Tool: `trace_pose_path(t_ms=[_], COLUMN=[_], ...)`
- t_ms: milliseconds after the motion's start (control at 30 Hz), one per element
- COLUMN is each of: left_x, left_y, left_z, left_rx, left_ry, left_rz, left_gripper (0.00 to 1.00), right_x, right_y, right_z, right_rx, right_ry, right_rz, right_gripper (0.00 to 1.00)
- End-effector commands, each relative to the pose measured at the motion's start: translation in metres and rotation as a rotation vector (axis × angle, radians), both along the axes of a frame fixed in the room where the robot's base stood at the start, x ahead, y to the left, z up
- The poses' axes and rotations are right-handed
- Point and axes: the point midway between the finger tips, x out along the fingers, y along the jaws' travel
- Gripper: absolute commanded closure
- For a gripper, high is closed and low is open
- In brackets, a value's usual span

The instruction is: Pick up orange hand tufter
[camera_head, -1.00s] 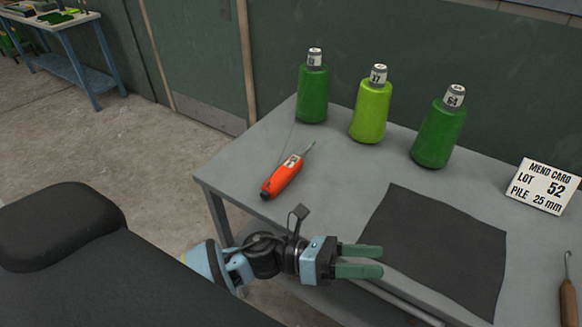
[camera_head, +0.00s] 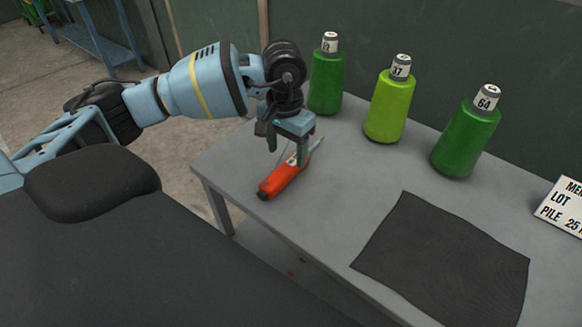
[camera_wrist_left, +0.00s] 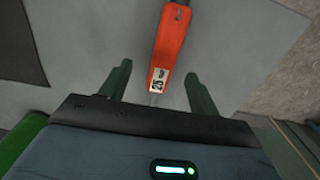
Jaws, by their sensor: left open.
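The orange hand tufter (camera_head: 282,180) lies on the grey table near its left edge, its thin metal tip pointing to the back right. My left gripper (camera_head: 287,156) points down over the tufter's tip end, with its green fingers apart. In the left wrist view, the tufter (camera_wrist_left: 172,40) lies between the two open fingers (camera_wrist_left: 158,88), with its white label near the fingertips. I cannot tell whether the fingers touch it. My right gripper is not in view.
Three green yarn cones stand along the table's back: a dark one (camera_head: 326,82) close behind my gripper, a lime one (camera_head: 386,110) and another dark one (camera_head: 464,142). A dark mat (camera_head: 440,265) lies at the front right. A mend card (camera_head: 563,207) stands at the right edge.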

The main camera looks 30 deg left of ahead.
Motion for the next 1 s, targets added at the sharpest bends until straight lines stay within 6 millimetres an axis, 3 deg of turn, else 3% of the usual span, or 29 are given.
trace_pose_path(t_ms=[233, 500, 667, 1000], left_x=[0.001, 0.002, 0.003, 0.01], left_y=[0.006, 0.006, 0.006, 0.006], left_z=[0.001, -0.022, -0.025, -0.066], left_rx=[0.024, 0.022, 0.021, 0.021], left_ry=[-0.005, -0.005, -0.005, -0.005], left_rz=[-0.01, -0.009, -0.009, -0.008], left_gripper=[0.38, 0.38, 0.38, 0.38], right_x=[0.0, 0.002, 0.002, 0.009], right_y=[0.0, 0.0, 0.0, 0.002], right_z=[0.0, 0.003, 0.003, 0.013], right_rx=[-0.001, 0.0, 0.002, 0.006], right_ry=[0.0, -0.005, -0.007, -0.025], right_rz=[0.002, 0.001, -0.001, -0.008], right_gripper=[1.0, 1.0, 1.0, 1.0])
